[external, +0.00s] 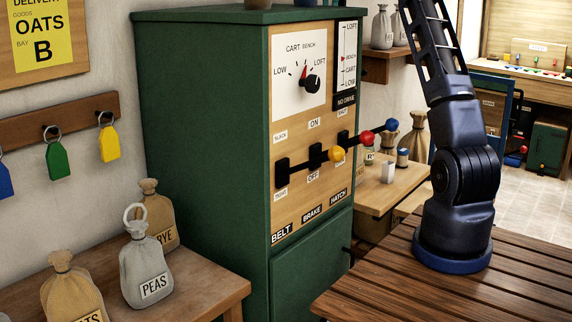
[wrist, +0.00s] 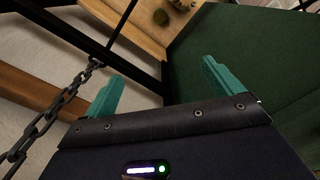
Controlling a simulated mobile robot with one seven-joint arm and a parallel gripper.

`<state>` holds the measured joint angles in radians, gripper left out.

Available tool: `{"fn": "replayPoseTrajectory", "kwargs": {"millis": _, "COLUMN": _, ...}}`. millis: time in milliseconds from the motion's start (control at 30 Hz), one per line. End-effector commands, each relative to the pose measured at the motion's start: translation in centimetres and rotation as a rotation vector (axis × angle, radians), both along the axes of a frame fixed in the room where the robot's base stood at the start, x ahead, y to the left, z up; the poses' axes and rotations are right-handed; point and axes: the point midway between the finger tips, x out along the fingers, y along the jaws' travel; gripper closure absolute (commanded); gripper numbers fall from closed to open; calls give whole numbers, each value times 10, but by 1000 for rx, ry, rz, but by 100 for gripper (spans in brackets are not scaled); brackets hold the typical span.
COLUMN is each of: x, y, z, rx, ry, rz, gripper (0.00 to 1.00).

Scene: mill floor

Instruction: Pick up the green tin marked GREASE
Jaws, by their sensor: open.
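No tin with a readable GREASE label shows in either view. A small green object (external: 258,4) stands on top of the green cabinet in the external view, cut off by the upper picture edge; I cannot tell whether it is a tin.
The tall green cabinet (external: 200,130) carries levers with yellow, red and blue knobs (external: 365,137). A chain (wrist: 52,112) hangs left of my gripper beside a dark frame. Sacks (external: 146,262) stand on the left table. The slatted table (external: 450,285) by my arm's base looks bare.

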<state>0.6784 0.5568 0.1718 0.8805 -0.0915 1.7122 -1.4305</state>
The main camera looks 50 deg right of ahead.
Motion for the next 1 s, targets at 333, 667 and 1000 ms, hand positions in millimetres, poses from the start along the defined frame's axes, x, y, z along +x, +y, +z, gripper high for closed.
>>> {"fn": "replayPoseTrajectory", "kwargs": {"millis": 333, "x": -1, "y": 1, "z": -46, "rx": 1, "ry": 2, "rz": 0, "gripper": 8}}
{"fn": "replayPoseTrajectory", "kwargs": {"millis": 667, "x": -2, "y": 2, "z": -156, "rx": 4, "ry": 5, "rz": -1, "gripper": 8}}
{"fn": "replayPoseTrajectory", "kwargs": {"millis": 1000, "x": -2, "y": 3, "z": -374, "rx": 5, "ry": 5, "rz": 0, "gripper": 8}}
